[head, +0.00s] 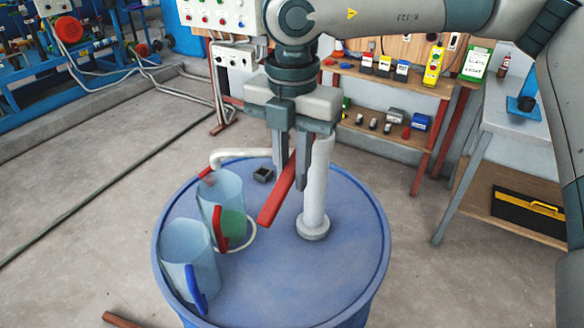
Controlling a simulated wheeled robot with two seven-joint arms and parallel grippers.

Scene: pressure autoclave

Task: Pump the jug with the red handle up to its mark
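The jug with the red handle (208,202) stands upright on the blue drum lid (270,275), with green liquid (234,222) in its lower part. I cannot make out its mark. The white spout (240,153) of the pump reaches over this jug. The white pump column (315,190) stands on the lid to the right. The red pump lever (273,205) slants down toward the front left. My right gripper (292,178) points down, its fingers on both sides of the lever and seemingly closed on it. My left gripper is not in view.
A jug with a blue handle (188,265), seemingly empty, stands in front of the red-handled jug. A shelf (385,80) with several small items stands behind. The right part of the lid is clear.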

